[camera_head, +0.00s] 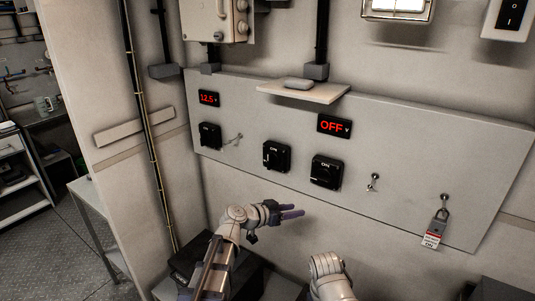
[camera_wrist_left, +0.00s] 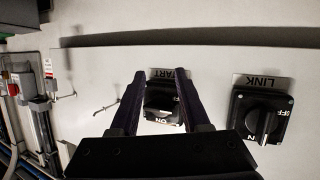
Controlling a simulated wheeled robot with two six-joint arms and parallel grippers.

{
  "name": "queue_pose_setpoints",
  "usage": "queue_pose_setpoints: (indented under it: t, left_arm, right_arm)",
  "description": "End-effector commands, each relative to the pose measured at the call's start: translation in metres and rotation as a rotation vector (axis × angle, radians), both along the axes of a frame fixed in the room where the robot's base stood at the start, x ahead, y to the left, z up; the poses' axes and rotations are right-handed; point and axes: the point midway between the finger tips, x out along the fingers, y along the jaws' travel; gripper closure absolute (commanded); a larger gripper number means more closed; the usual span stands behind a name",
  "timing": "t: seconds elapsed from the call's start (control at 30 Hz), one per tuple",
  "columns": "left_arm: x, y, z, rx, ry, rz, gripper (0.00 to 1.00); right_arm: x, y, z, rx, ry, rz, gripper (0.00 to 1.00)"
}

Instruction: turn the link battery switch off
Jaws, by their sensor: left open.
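The link battery switch (camera_head: 276,157) is a black rotary switch, the middle of three on the grey panel. In the left wrist view the link switch (camera_wrist_left: 263,118) sits at right, its label upside down. Its knob ridge stands vertical there, in line with the ON mark; OFF is to the side. My left gripper (camera_head: 294,211) is open and empty, below the switches and apart from the panel. In the left wrist view the gripper's fingers (camera_wrist_left: 160,76) frame the START switch (camera_wrist_left: 162,102), not the link switch. My right gripper does not show.
The START switch (camera_head: 326,172) is right of the link switch; another black switch (camera_head: 209,135) is at left. Displays read 12.5 (camera_head: 208,99) and OFF (camera_head: 334,126). A small shelf (camera_head: 305,93) juts out above. A tagged padlock (camera_head: 437,229) hangs at right.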

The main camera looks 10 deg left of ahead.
Motion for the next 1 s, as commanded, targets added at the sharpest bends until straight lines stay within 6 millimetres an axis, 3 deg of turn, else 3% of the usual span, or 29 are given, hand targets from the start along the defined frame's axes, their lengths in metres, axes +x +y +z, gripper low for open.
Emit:
queue_pose_setpoints:
  t: [0.03,0.1,0.2,0.33,0.47,0.67,1.0]
  left_arm:
    - [0.023,0.027,0.025,-0.029,-0.083,0.062,0.54]
    - [0.043,0.060,0.049,-0.054,-0.182,0.144,0.54]
    - [0.061,0.098,0.073,-0.073,-0.278,0.240,0.54]
    - [0.072,0.129,0.089,-0.080,-0.342,0.319,0.54]
    - [0.074,0.139,0.093,-0.080,-0.361,0.347,0.54]
    - [0.078,0.138,0.093,-0.080,-0.362,0.346,0.54]
    - [0.117,0.122,0.093,-0.080,-0.361,0.342,0.54]
  right_arm:
    - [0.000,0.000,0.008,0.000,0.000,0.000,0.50]
    - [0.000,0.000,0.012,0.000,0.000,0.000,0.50]
    - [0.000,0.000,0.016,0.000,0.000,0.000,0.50]
    - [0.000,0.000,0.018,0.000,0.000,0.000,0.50]
    - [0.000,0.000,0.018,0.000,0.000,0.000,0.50]
    - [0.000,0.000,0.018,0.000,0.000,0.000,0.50]
    - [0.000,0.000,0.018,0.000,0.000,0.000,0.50]
